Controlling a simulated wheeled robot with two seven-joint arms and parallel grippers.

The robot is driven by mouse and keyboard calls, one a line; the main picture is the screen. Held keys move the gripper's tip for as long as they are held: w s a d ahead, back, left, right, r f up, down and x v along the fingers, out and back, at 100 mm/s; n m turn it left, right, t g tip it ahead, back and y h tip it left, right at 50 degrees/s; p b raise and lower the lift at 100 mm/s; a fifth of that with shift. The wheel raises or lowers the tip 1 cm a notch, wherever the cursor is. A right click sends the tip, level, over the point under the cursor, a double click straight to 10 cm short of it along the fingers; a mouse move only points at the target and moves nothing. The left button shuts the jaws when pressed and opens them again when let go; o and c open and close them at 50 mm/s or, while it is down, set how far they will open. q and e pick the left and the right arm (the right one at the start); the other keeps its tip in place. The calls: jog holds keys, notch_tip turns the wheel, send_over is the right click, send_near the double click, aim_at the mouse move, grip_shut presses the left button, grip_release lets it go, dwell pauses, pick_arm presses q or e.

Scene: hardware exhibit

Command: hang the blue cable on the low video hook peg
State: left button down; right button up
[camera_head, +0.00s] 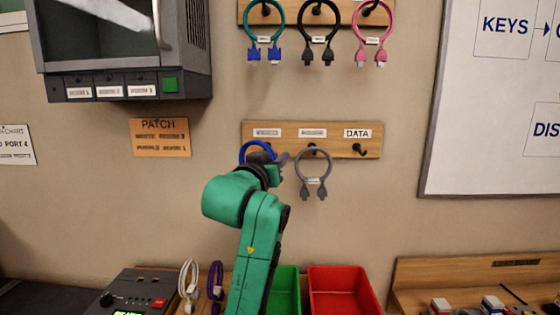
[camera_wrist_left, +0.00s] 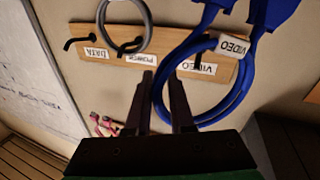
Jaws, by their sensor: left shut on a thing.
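The blue cable (camera_head: 257,145) is a loop in front of the left end of the low rack (camera_head: 340,150). In the left wrist view the blue cable (camera_wrist_left: 247,88) shows large, with a VIDEO tag and blue plugs at the upper edge. My left gripper (camera_wrist_left: 161,86) is shut on the side of its loop; in the head view the gripper (camera_head: 281,160) is partly hidden by its own arm. The low video label (camera_wrist_left: 197,67) shows through the loop.
A grey cable (camera_head: 314,165) hangs on the middle low peg, close beside my left gripper. The low DATA peg (camera_head: 359,149) is empty. Several cables hang on the upper rack (camera_head: 340,12). Green (camera_head: 286,290) and red (camera_head: 341,290) bins stand below.

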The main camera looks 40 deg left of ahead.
pick_arm(q)
jog(key=w+a, duration=0.1)
jog(key=w, duration=0.1)
jog(key=w+a+f, duration=0.1)
jog(key=w+a, duration=0.1)
jog(key=w, duration=0.1)
jog(key=w+a, duration=0.2)
jog(key=shift+w+f, duration=0.15)
jog(key=shift+f, duration=0.1)
jog(key=shift+w+a+f, duration=0.2)
jog(key=shift+w+f, duration=0.05)
jog(key=shift+f, duration=0.2)
jog(key=shift+w+a+f, duration=0.2)
jog(key=shift+f, duration=0.2)
pick_arm(e)
jog(key=shift+w+a+f, duration=0.1)
jog(key=shift+w+a, duration=0.05)
jog(key=shift+w, duration=0.75)
pick_arm(q)
jog(key=c, duration=0.7)
grip_release()
